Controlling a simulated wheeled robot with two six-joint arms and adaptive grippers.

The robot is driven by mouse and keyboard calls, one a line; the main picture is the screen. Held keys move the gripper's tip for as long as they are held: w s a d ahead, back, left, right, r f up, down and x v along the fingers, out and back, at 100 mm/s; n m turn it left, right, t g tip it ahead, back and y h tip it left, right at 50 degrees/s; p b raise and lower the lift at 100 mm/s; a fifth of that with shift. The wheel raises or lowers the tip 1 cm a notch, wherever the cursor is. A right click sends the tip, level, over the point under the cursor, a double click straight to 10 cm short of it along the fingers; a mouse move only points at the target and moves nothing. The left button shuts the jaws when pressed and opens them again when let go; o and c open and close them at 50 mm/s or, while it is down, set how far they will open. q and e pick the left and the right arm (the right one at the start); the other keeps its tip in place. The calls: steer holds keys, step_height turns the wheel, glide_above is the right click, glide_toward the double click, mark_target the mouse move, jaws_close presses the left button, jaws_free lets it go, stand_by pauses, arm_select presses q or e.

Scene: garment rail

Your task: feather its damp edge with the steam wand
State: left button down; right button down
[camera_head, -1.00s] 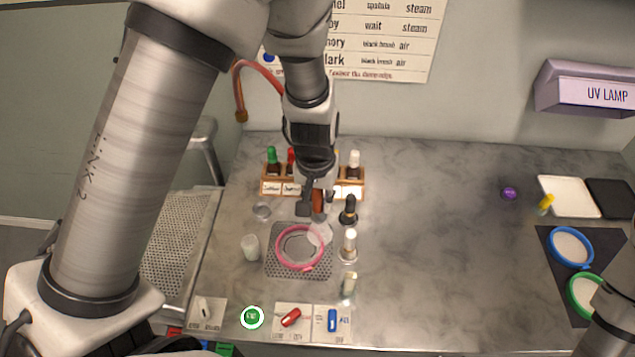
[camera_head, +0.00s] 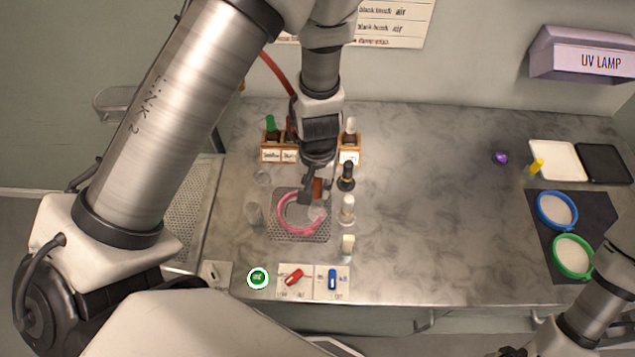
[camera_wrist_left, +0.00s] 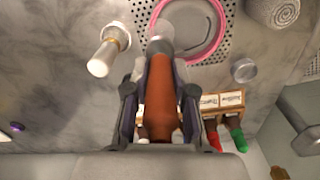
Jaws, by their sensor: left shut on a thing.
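My left gripper (camera_head: 313,190) is shut on the steam wand (camera_wrist_left: 158,100), which has a red-brown handle and a grey front end. The wand points down over the pink hoop (camera_head: 282,215). In the left wrist view its front end overlaps the left rim of the pink hoop (camera_wrist_left: 222,22); I cannot tell whether they touch. The hoop lies on a perforated metal plate (camera_head: 325,232). A pale translucent patch (camera_head: 318,211) shows at the hoop's right side, below the wand. A damp edge cannot be made out. My right gripper is out of view.
A wooden bottle rack (camera_head: 271,155) stands behind the hoop. Switches (camera_head: 293,279) line the front edge. The counter's middle right is clear.

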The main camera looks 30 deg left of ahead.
arm_select(q)
steer(key=shift+f, duration=0.2)
stand_by(0.5)
steer(key=shift+r+p, duration=0.2)
steer(key=shift+p, duration=0.15)
steer(key=shift+w+a+p, duration=0.2)
steer(key=shift+w+p, duration=0.05)
steer(key=shift+p, duration=0.3)
steer(key=s+a+p, duration=0.3)
steer(key=s+a, duration=0.1)
steer(key=a, duration=0.2)
steer(key=shift+a+f, duration=0.2)
steer(key=shift+a, duration=0.2)
stand_by(1.1)
